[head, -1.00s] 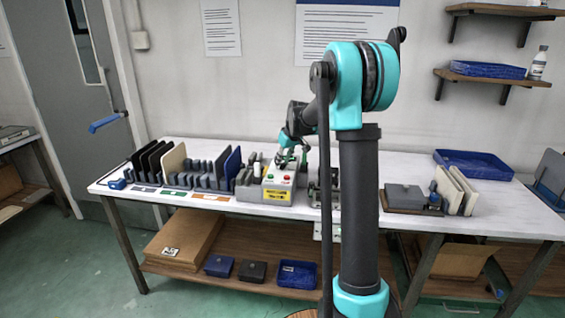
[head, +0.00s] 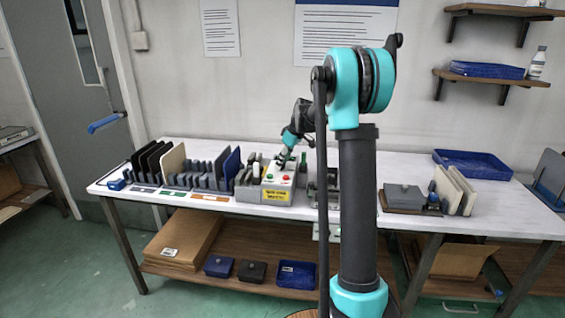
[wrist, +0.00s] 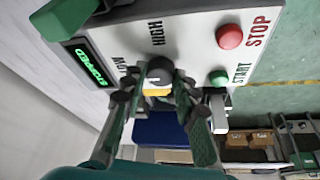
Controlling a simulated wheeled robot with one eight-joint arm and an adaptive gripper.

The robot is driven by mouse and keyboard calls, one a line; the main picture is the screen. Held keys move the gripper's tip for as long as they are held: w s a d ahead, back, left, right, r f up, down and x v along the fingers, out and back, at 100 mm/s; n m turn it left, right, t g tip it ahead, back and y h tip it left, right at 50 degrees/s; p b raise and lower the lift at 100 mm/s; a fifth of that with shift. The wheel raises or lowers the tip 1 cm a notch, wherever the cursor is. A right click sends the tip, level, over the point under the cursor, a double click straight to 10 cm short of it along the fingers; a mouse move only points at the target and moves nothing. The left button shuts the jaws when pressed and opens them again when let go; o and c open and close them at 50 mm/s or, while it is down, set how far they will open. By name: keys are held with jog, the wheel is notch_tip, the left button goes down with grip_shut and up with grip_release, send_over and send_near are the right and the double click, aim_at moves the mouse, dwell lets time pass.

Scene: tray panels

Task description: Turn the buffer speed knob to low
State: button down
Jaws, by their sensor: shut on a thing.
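My gripper (wrist: 155,85) is shut on the knob, with a finger on either side. I cannot make out a pointer mark on the knob. A green-lit display (wrist: 90,66) sits beside LOW and seems to read STOPPED. In the head view the control box (head: 277,196) stands on the bench, with my gripper (head: 282,161) at its top; the knob is too small to see there.
On the panel, a red STOP button (wrist: 229,37) and a green START button (wrist: 218,78) are close to my gripper. Racks of upright panels (head: 173,163) stand left of the box. A blue tray (head: 470,165) lies at the bench's right. White bench top is free behind the box.

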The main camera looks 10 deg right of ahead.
jog(key=c, duration=1.2)
grip_release()
jog(key=v, duration=1.2)
jog(key=s+f+m+h, duration=0.1)
jog(key=s+f+m, duration=0.2)
jog(key=s+f, duration=0.4)
jog(key=s+f+m+t+h, duration=0.1)
jog(key=s+f+m, duration=0.2)
jog(key=s+f, duration=0.5)
jog(key=s+f+m+h, duration=0.1)
jog(key=s+f+m, duration=0.3)
jog(key=s, duration=1.9)
jog(key=shift+s+d+f, duration=0.1)
jog(key=shift+s+f, duration=0.1)
jog(key=shift+f, duration=1.45)
